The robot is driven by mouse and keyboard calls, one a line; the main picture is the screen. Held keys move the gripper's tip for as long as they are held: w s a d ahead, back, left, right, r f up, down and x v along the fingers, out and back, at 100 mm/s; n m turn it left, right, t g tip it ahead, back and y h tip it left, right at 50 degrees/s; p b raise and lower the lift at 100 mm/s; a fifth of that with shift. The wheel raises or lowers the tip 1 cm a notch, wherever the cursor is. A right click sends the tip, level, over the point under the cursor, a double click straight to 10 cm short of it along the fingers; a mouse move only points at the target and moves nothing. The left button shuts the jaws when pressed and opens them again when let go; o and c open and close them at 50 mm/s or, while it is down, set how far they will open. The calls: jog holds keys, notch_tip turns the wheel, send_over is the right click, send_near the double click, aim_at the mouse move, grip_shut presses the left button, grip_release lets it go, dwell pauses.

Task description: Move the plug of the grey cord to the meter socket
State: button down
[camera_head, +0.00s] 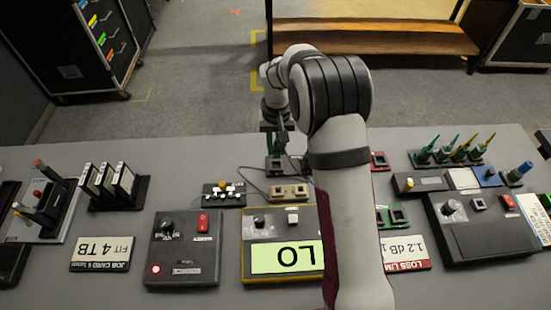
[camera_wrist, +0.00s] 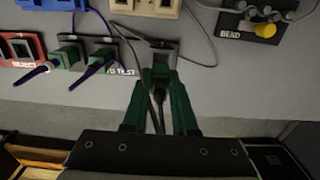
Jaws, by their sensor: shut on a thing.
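My gripper (camera_wrist: 160,88) is shut on a dark plug (camera_wrist: 160,76) in the wrist view, with its green fingers on either side. A dark cord (camera_wrist: 154,108) runs back from it between the fingers. A beige two-socket block (camera_wrist: 146,6) shows at the top edge. In the head view my gripper (camera_head: 277,148) is at the table's far edge.
Two green plugs (camera_wrist: 69,56) with purple cords sit left of the held plug, beside a red socket block (camera_wrist: 22,50). Thin loose cords (camera_wrist: 211,45) loop across the wrist view. A BEND block (camera_wrist: 250,20) with a yellow knob is at right. My arm hides some head-view parts.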

jog(key=s+d+r, duration=0.3)
jog(key=s+d, duration=0.2)
jog(key=s, duration=0.4)
jog(key=s+d+r, duration=0.3)
jog(key=s+d, duration=0.3)
jog(key=s, duration=0.2)
jog(key=shift+s+f, duration=0.2)
jog(key=shift+f, duration=2.8)
jog(key=shift+f, duration=0.8)
jog(key=c, duration=0.6)
grip_release()
jog(key=shift+r, duration=0.1)
jog(key=shift+r, duration=2.4)
